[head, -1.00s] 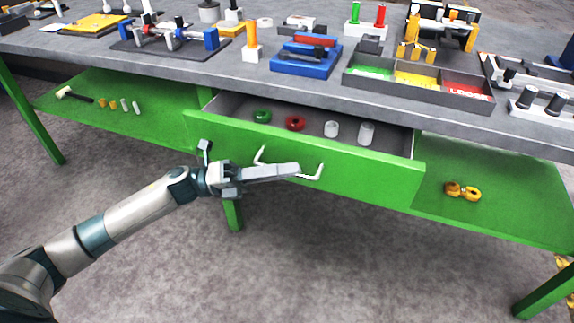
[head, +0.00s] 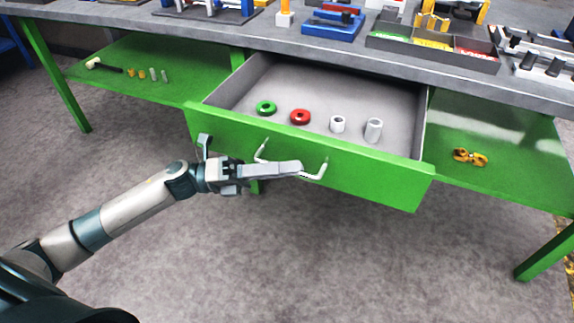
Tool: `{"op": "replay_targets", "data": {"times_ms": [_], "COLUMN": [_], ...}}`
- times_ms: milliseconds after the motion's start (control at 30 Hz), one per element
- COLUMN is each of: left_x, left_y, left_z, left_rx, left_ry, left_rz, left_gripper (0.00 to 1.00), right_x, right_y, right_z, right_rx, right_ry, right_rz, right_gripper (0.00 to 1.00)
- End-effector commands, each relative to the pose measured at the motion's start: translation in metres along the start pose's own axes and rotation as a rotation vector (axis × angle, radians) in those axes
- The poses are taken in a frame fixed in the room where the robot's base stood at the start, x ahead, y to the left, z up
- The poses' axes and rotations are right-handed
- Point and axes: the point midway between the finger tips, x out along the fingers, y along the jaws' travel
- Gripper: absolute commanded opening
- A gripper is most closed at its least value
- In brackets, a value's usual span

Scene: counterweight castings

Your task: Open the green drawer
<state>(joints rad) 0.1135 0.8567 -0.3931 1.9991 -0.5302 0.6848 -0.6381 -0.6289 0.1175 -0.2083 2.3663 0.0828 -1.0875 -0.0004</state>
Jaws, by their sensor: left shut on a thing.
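The green drawer (head: 370,181) under the grey workbench is pulled out well toward me, and its grey inside shows. Inside lie a green ring (head: 266,107), a red ring (head: 300,117) and two pale cylinders, a short one (head: 338,124) and a taller one (head: 374,130). A white bar handle (head: 322,172) is on the drawer front. My left gripper (head: 298,168) is at the handle and shut on it; its fingers cover the middle of the bar. My right gripper is not in view.
The workbench top (head: 270,38) carries fixtures and a tray (head: 430,52) with coloured compartments. Green shelves flank the drawer; yellow hardware (head: 470,156) lies on the right one, and a hammer (head: 103,65) and small parts on the left. The floor in front is clear.

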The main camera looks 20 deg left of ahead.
Motion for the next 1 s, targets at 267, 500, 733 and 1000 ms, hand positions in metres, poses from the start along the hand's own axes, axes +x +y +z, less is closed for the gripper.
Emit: {"op": "replay_targets", "data": {"times_ms": [267, 500, 733, 1000], "left_x": [0.000, 0.000, 0.000, -0.010], "left_y": [0.000, 0.000, 0.000, 0.001], "left_z": [0.000, 0.000, 0.000, 0.000], "left_rx": [0.001, 0.000, 0.000, -0.002], "left_ry": [0.000, 0.000, 0.000, -0.001], "left_rz": [0.000, 0.000, 0.000, 0.001], "left_gripper": [0.00, 0.28, 0.28, 0.28], "right_x": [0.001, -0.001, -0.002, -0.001], "right_y": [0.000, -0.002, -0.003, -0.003], "right_z": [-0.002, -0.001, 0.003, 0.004], "right_rx": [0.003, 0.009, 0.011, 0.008], "right_ry": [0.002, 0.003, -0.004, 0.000], "right_rz": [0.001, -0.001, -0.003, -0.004], "right_gripper": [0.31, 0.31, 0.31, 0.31]}}
